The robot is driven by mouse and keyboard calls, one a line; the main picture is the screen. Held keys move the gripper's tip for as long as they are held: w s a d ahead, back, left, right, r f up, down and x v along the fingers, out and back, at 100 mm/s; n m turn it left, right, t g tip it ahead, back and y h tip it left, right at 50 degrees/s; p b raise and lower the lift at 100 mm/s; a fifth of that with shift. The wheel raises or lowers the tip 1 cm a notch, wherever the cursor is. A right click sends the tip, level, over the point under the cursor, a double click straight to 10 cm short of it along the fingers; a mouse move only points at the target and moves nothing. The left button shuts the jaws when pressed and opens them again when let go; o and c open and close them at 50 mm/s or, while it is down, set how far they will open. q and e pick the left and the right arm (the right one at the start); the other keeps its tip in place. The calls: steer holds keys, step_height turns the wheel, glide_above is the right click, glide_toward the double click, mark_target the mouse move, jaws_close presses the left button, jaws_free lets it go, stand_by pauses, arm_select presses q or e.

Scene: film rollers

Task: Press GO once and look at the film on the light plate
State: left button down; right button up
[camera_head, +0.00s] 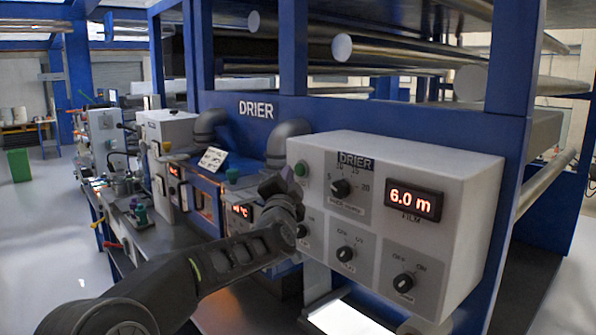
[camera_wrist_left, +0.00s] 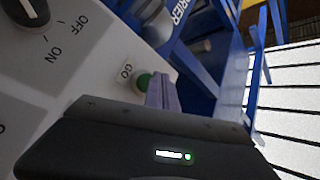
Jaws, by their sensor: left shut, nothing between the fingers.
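The green GO button (camera_head: 300,168) is at the upper left of the white DRIER control box (camera_head: 450,190). In the left wrist view the GO button (camera_wrist_left: 143,81), with its GO label, is just beside my shut, empty left fingers (camera_wrist_left: 162,93). My left gripper (camera_head: 280,184) is in front of the box's left edge, close to the button; I cannot tell whether it touches. The red display (camera_head: 413,201) above FILM reads 6.0 m. A bright white light plate (camera_head: 345,316) shows below the box, partly cut off by the frame. I see no film on its visible part. My right gripper is not in view.
The box has several black knobs (camera_head: 404,283), one also in the left wrist view (camera_wrist_left: 27,12). Rollers (camera_head: 400,52) run above in a blue frame (camera_head: 400,122). A bench with other machines (camera_head: 165,150) stands at left. Open floor lies far left.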

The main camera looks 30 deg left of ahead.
arm_select(q)
steer(key=shift+w+d, duration=0.15)
steer(key=shift+w, duration=0.2)
steer(key=shift+w+d+p, duration=0.1)
steer(key=shift+w+p, duration=0.35)
steer(key=shift+p, duration=0.15)
stand_by(0.5)
steer(key=shift+s, duration=0.2)
steer(key=shift+s+a+b, duration=0.2)
steer(key=shift+s+b, duration=0.25)
steer(key=shift+s, duration=0.2)
steer(key=shift+s+a+b, duration=0.25)
steer(key=shift+s+b, duration=0.2)
steer(key=shift+s, duration=0.35)
steer(key=shift+s+a+b, duration=0.25)
steer(key=shift+s+b, duration=0.2)
steer(key=shift+s, duration=0.35)
steer(key=shift+s+a+b, duration=0.25)
steer(key=shift+s+b, duration=0.2)
steer(key=shift+s, duration=0.35)
